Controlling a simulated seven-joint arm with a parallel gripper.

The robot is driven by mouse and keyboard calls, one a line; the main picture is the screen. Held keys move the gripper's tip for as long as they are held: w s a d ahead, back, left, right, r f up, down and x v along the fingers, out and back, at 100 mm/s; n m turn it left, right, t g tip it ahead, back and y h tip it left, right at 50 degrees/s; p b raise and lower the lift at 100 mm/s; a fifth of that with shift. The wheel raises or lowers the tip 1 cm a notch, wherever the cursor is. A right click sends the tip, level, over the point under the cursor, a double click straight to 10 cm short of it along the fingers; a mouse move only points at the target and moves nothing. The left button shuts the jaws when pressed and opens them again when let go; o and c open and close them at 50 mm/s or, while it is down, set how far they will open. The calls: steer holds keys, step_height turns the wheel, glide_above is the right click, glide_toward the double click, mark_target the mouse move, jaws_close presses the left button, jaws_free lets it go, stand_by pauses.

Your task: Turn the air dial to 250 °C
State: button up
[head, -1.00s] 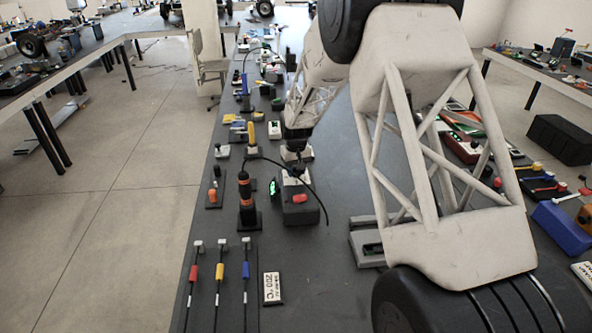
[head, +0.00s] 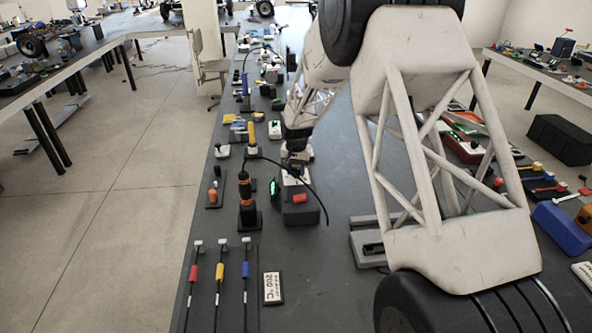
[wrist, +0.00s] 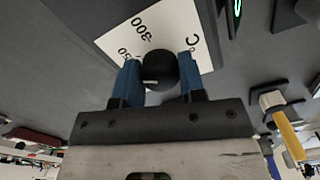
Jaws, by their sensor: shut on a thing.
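The air dial is a round black knob (wrist: 160,71) with a short white mark, on a white scale plate (wrist: 190,22) in the wrist view. The plate's readable print is "300", "50" and "°C"; the rest is hidden by the knob and fingers. My gripper (wrist: 160,83) has its blue fingers on both sides of the knob and is shut on it. In the head view, the black station box (head: 302,212) carries the white plate (head: 292,178), and my gripper (head: 294,170) is over it. The knob is hidden there.
A red knob (head: 299,198) and a green display (head: 273,187) are on the box's near and left sides. An orange-and-black tool (head: 246,205) stands close left. A black cable (head: 313,187) arches beside the gripper. A card (head: 272,288) reading 200 °C lies nearer.

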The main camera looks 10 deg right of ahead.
mark_target(296, 169)
steer(key=shift+r, duration=0.1)
steer(key=o, duration=0.9)
steer(key=shift+r, duration=3.85)
